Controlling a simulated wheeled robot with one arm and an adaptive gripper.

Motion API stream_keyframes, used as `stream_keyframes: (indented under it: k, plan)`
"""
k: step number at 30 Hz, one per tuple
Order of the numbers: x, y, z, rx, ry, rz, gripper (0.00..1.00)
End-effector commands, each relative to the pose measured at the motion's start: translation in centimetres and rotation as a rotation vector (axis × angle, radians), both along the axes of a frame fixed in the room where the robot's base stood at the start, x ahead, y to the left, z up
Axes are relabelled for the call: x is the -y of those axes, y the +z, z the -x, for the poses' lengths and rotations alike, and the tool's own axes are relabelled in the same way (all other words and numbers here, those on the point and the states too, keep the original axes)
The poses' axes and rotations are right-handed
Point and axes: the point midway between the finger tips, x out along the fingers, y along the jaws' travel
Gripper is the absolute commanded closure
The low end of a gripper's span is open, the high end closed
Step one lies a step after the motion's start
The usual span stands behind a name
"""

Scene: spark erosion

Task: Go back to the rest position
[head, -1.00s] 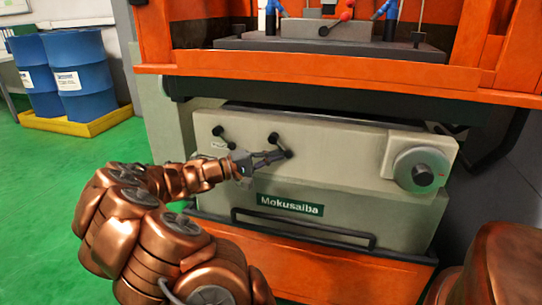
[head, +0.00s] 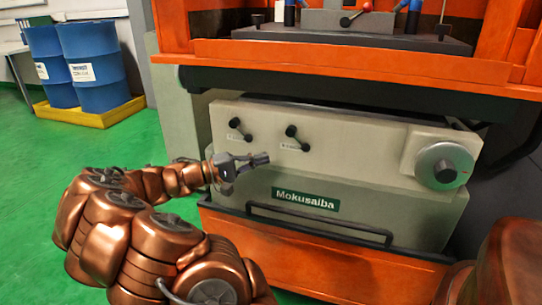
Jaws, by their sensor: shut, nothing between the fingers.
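My gripper (head: 258,160) is shut and empty at the end of my copper-coloured arm. In the head view it appears in front of the left part of the machine's beige front panel (head: 350,150), below two black levers. The left lever (head: 240,129) and the right lever (head: 297,138) both slant, and both stand clear of the gripper in the picture. How far the gripper is from the panel is hard to tell.
A round dial (head: 444,166) is at the panel's right. A black rail (head: 318,224) runs low across the machine's front, above an orange base (head: 300,250). Blue drums (head: 93,68) stand on a yellow tray (head: 112,116) at the far left. Green floor (head: 60,165) is open at left.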

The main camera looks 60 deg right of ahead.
Motion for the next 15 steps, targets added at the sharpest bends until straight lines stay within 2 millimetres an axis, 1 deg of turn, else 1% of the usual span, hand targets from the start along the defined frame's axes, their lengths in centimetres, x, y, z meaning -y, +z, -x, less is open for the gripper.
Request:
stream_keyframes:
  k: [4,11,14,15]
  plan:
    - [-0.4,-0.1,-0.2,-0.001,-0.002,-0.001,1.00]
    - [-0.4,-0.1,-0.2,0.001,-0.004,0.000,1.00]
    - [-0.7,0.8,0.0,0.011,-0.008,-0.007,1.00]
    - [-1.0,1.5,0.2,0.022,-0.012,-0.014,1.00]
